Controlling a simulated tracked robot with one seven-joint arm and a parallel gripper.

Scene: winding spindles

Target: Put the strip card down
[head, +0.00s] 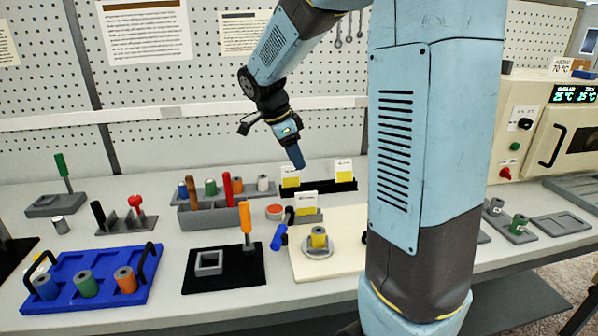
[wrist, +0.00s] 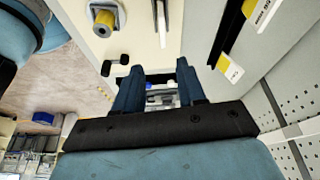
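A pale thin edge (wrist: 162,22) in the wrist view looks like this card seen edge-on. Two similar cards, a left one (head: 290,176) and a right one (head: 343,170), stand in a black rack (head: 320,187) further back. My gripper (head: 298,162) hangs above the bench, close to the left rack card in the head view. In the wrist view its fingers (wrist: 160,88) are apart with nothing between them.
A cream board (head: 345,265) bears a spindle with a yellow-wrapped core (head: 318,238). A grey tool rack (head: 225,215) and a black mat (head: 222,280) lie to its left. A blue tray (head: 65,312) holds spools. The pegboard wall closes off the back.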

